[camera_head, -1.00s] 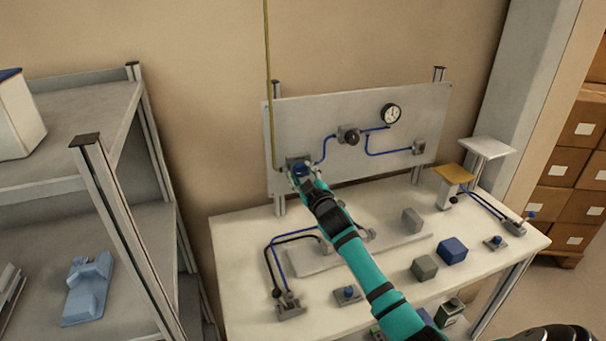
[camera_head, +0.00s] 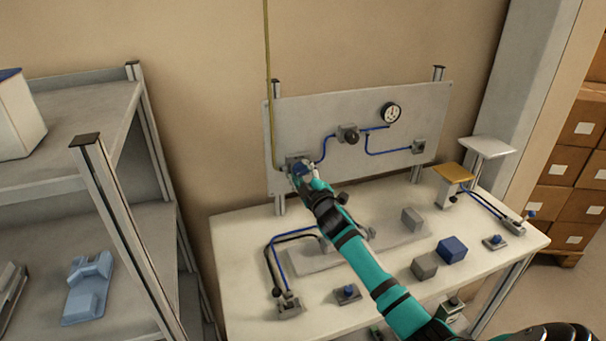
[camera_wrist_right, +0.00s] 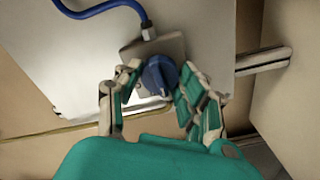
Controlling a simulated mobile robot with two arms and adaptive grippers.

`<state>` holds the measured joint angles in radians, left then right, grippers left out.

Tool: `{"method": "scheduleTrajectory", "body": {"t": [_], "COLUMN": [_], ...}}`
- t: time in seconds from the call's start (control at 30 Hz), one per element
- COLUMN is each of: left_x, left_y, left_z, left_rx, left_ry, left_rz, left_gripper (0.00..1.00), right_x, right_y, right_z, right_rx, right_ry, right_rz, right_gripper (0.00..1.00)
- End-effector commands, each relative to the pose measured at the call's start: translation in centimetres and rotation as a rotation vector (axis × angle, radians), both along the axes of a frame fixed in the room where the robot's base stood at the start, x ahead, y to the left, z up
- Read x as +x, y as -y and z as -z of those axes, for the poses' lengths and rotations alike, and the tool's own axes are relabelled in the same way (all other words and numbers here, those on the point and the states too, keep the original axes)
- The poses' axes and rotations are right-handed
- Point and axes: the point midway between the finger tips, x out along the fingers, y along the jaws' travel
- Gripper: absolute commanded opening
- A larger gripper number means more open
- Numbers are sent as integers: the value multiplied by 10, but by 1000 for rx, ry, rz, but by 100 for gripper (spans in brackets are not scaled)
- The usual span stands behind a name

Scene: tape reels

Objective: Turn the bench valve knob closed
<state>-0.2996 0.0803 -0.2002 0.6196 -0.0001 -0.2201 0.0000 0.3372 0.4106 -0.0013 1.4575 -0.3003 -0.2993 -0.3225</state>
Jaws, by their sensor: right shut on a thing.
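The blue valve knob (camera_wrist_right: 158,75) sits on a grey valve body (camera_wrist_right: 150,48) fixed to the upright grey panel (camera_head: 290,128). In the head view the knob (camera_head: 299,168) is partly covered by my right gripper (camera_head: 304,176) at the panel's lower left. In the right wrist view the fingers of my right gripper (camera_wrist_right: 153,92) stand on both sides of the knob, shut on it. A ridge across the knob's face is tilted. My left gripper is not in view.
The panel carries a black knob (camera_head: 347,134), a round gauge (camera_head: 391,112) and blue tubing. On the white bench (camera_head: 240,235) stand a blue block (camera_head: 452,250), grey blocks (camera_head: 424,265) and small blue-knobbed fittings (camera_head: 346,293). A shelf rack (camera_head: 95,180) stands left.

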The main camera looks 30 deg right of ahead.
Motion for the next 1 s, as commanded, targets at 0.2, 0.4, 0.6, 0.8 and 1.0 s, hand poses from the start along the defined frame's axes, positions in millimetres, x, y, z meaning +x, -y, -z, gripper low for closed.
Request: {"method": "scheduleTrajectory", "body": {"t": [0.2,0.4,0.6,0.8,1.0], "left_x": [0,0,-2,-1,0], "left_y": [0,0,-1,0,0], "left_z": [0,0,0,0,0], "left_rx": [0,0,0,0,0], "left_ry": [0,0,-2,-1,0], "left_rz": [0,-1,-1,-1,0], "left_gripper": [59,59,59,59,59], "right_x": [0,0,-2,-26,-69], "right_y": [-1,0,-1,-7,-17], "right_z": [1,1,1,2,2], "right_rx": [1,1,1,2,3], "right_ry": [-2,-1,-1,-2,-3], "right_rz": [0,-1,-1,-2,-1], "right_gripper": [51,63,63,63,63]}}
